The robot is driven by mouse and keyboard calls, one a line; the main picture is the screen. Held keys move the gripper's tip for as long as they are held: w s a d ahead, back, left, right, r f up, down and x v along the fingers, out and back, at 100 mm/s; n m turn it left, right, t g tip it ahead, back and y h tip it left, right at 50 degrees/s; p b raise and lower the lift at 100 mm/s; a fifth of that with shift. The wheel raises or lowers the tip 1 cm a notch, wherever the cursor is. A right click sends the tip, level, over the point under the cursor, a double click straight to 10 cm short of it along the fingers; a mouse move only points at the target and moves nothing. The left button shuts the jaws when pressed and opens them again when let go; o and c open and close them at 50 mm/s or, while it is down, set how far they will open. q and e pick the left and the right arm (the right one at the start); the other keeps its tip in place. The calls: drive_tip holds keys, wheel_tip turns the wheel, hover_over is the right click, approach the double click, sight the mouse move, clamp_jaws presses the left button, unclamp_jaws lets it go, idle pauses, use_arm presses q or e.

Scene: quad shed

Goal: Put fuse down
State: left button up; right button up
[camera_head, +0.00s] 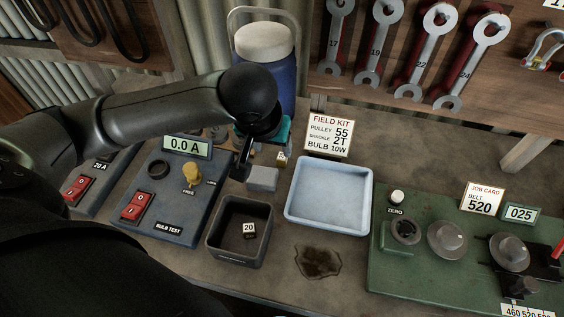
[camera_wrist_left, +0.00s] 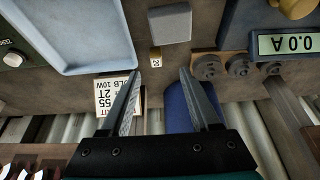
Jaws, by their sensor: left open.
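A small white fuse marked 20 (camera_head: 249,229) lies on the floor of a dark open bin (camera_head: 211,246) in front of the bulb test panel. Another small pale block with a number, likely a fuse (camera_head: 282,159), sits on the bench behind a grey block (camera_head: 262,178). In the left wrist view this small block (camera_wrist_left: 155,56) shows just beyond my fingertips, with the grey block (camera_wrist_left: 169,22) past it. My left gripper (camera_head: 243,168) is open and empty above the bench by the grey block; its fingers (camera_wrist_left: 160,78) are apart. My right gripper is out of view.
A blue-white empty tray (camera_head: 330,196) lies right of the bin, with a field kit card (camera_head: 329,134) behind it. A blue jug (camera_head: 268,68) stands at the back. The bulb test panel (camera_head: 163,208) is left; a green tester (camera_head: 466,278) is right. A dark stain (camera_head: 318,262) marks clear bench.

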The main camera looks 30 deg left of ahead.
sight(281, 159)
use_arm(q)
drive_tip(key=x, duration=0.3)
drive_tip(key=shift+w+f+b, duration=0.1)
drive_tip(key=shift+f+b, duration=0.05)
drive_tip(key=shift+b, duration=0.15)
drive_tip(key=shift+w+d+b+x, duration=0.1)
drive_tip(key=shift+b+x, duration=0.15)
drive_tip(key=shift+x, duration=0.65)
drive_tip(key=shift+w+d+b+x, duration=0.15)
drive_tip(key=shift+b+x, duration=0.15)
drive_tip(key=shift+x, duration=0.55)
drive_tip(key=shift+w+d+b+x, duration=0.1)
drive_tip(key=shift+b+x, duration=0.15)
drive_tip(key=shift+x, duration=0.65)
clamp_jaws()
